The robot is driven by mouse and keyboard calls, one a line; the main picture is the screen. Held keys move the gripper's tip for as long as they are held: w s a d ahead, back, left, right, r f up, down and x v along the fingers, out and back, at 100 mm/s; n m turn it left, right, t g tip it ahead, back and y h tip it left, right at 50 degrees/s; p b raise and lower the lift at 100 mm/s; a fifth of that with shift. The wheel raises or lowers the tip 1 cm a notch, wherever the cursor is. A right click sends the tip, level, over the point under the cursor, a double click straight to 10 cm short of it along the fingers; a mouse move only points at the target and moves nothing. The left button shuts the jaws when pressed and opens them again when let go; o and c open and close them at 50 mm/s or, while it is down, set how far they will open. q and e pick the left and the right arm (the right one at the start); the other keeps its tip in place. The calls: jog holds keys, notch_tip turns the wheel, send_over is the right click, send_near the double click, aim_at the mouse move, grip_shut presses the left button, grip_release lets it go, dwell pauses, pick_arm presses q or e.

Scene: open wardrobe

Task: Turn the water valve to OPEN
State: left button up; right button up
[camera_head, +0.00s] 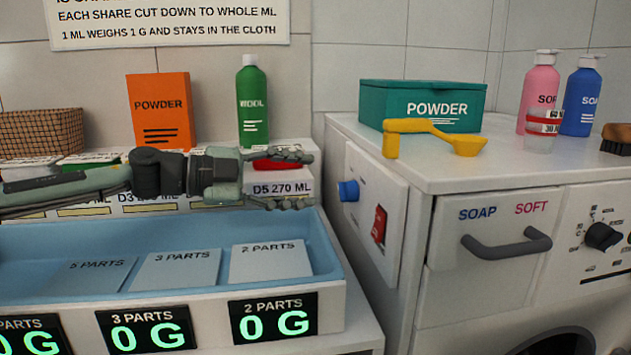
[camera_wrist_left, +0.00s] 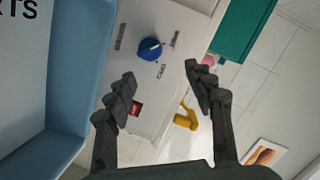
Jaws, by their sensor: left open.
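A blue knob (camera_head: 348,190), which looks like the water valve, sticks out from the white side panel of the washing machine. In the left wrist view the blue knob (camera_wrist_left: 150,50) lies ahead, beyond the fingertips, with small unreadable labels around it. My left gripper (camera_head: 303,179) is open and empty, left of the knob and apart from it, with its fingers pointing right towards the panel. In the left wrist view my left gripper (camera_wrist_left: 160,74) shows its two dark fingers spread. My right gripper is not in view.
A red switch (camera_head: 379,224) sits on the same panel beside the knob. A yellow scoop (camera_head: 437,134) and a teal powder box (camera_head: 422,106) are on the machine top (camera_head: 490,165). Below my left gripper is a blue tray (camera_head: 40,238); an orange powder box (camera_head: 160,110) stands behind.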

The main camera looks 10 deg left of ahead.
aim_at(341, 191)
pick_arm(q)
jog(key=shift+y, duration=0.4)
jog(key=x, duration=0.4)
jog(key=f+x, duration=0.1)
jog(key=x, duration=0.2)
jog(key=shift+w+d+f, duration=0.15)
jog(key=shift+f, duration=0.1)
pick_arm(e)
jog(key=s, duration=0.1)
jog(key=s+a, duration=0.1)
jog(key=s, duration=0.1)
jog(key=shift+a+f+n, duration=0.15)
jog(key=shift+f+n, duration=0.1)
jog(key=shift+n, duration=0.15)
pick_arm(q)
jog(key=shift+c, duration=0.4)
jog(key=c, duration=1)
